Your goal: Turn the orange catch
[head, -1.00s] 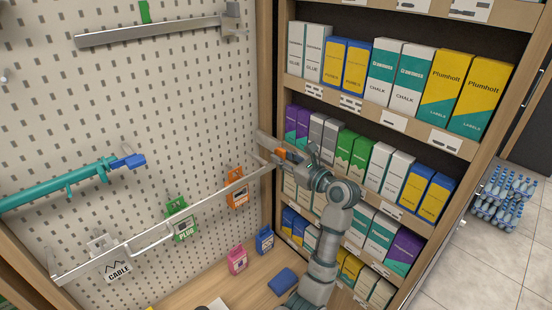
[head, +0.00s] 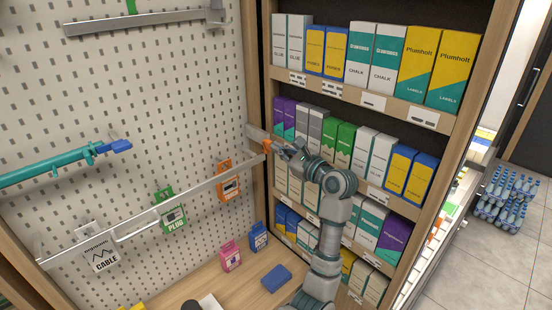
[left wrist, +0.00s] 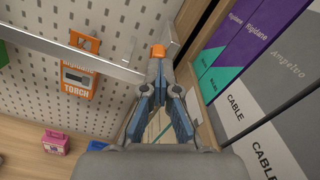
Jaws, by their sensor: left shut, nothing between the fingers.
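The orange catch (head: 267,147) sits at the right end of the long rail (head: 180,190), by the board's wooden side post. In the left wrist view the catch (left wrist: 158,51) shows as a small orange block just beyond my fingertips. My left gripper (head: 281,151) is right beside the catch, to its right in the head view. In the left wrist view its blue-grey fingers (left wrist: 158,62) come together at the tips with nothing between them. I cannot tell whether the tips touch the catch. The fingers hide the catch's lower part. My right gripper is not in view.
Shelves of boxes (head: 375,55) stand close on the right. Pink (head: 231,257) and blue (head: 258,237) packs stand on the wooden base below.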

